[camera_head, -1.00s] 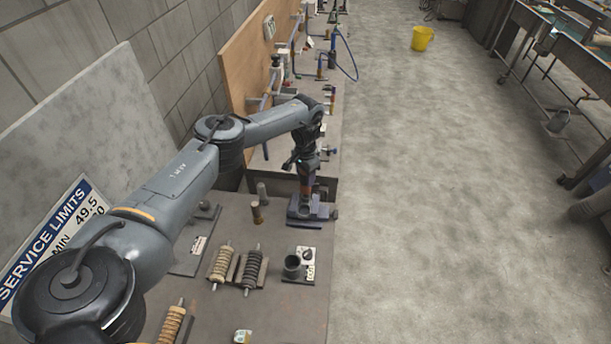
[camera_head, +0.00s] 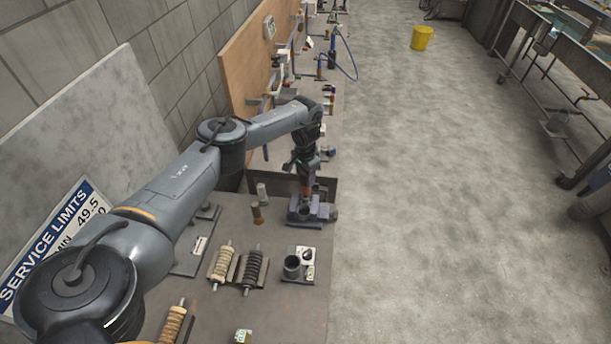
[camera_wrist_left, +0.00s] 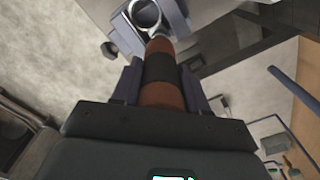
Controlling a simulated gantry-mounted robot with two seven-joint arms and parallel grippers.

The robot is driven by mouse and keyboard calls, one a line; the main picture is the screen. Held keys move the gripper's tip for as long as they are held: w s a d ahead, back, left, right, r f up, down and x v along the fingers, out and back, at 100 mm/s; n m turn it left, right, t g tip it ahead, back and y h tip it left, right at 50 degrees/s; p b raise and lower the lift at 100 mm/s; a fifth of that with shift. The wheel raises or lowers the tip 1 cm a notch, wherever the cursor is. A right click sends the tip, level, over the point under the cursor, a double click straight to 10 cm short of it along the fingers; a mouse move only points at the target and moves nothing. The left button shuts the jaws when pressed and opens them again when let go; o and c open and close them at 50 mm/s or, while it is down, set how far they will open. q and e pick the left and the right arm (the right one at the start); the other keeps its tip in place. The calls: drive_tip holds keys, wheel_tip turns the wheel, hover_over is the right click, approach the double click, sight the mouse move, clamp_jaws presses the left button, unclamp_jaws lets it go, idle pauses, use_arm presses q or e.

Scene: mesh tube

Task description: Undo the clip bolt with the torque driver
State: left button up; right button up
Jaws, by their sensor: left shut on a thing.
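My left gripper (camera_head: 305,178) points down over the blue-grey clip fixture (camera_head: 322,213) near the bench's right edge. It is shut on the torque driver (camera_wrist_left: 160,70), which has a reddish-brown body with a black band; the fingers lie on both sides of it. In the left wrist view the driver's far end overlaps the fixture (camera_wrist_left: 177,22), close to a pale metal ring (camera_wrist_left: 145,12). A dark knob (camera_wrist_left: 108,50) sticks out from the fixture's side. I cannot tell the clip bolt apart, nor whether the driver touches it. My right gripper is not in view.
Two coil-wound rods (camera_head: 251,272) lie on the bench left of a dark cup (camera_head: 292,265). A wooden board (camera_head: 248,60) rises along the wall. Open floor (camera_head: 430,200) lies right of the bench.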

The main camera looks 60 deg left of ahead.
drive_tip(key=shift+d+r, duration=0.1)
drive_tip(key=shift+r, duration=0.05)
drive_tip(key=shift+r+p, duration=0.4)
drive_tip(key=shift+p, duration=0.15)
idle(0.7)
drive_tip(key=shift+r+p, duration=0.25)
drive_tip(key=shift+p, duration=0.05)
idle(0.5)
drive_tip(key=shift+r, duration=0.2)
idle(0.3)
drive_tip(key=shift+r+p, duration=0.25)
drive_tip(key=shift+p, duration=0.15)
idle(0.4)
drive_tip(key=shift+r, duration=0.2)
idle(0.6)
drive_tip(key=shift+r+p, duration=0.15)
drive_tip(key=shift+p, duration=0.2)
idle(0.3)
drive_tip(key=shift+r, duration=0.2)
idle(0.7)
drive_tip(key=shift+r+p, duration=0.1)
drive_tip(key=shift+p, duration=0.2)
idle(0.4)
